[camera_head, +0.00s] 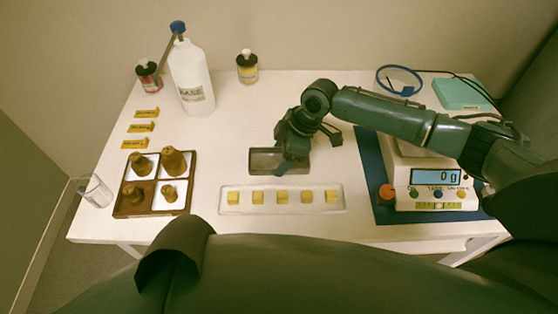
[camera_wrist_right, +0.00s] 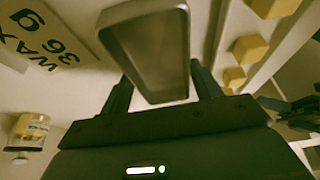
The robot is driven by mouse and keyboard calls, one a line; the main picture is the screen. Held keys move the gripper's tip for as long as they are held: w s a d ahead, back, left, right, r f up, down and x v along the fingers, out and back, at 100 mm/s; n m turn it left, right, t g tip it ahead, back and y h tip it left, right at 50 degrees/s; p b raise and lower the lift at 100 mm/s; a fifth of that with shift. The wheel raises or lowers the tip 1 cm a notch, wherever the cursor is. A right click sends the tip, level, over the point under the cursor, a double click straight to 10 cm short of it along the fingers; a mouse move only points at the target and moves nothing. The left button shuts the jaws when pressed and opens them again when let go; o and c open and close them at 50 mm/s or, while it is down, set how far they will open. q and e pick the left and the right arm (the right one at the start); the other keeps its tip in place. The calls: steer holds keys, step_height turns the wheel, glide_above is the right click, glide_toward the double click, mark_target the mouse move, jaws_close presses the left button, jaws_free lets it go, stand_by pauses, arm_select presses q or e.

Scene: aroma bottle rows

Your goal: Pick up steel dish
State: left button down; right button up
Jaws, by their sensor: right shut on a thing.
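The steel dish (camera_head: 262,160) is a shallow grey rectangular dish near the middle of the table, behind the tray of yellow cubes. My right gripper (camera_head: 284,160) reaches down over it from the right and hides part of it. In the right wrist view the dish (camera_wrist_right: 148,50) sits between the two fingers of my right gripper (camera_wrist_right: 160,88), which is shut on it. I cannot tell whether the dish touches the table.
A clear tray (camera_head: 243,210) with several yellow cubes lies just in front. A scale (camera_head: 435,200) on a blue mat (camera_head: 366,170) is at the right. A white bottle (camera_head: 190,80) and a brown divided tray (camera_head: 120,206) with weights stand left. A card (camera_wrist_right: 45,35) reads "WAX 36 g".

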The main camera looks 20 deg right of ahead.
steer(key=shift+c, duration=1.2)
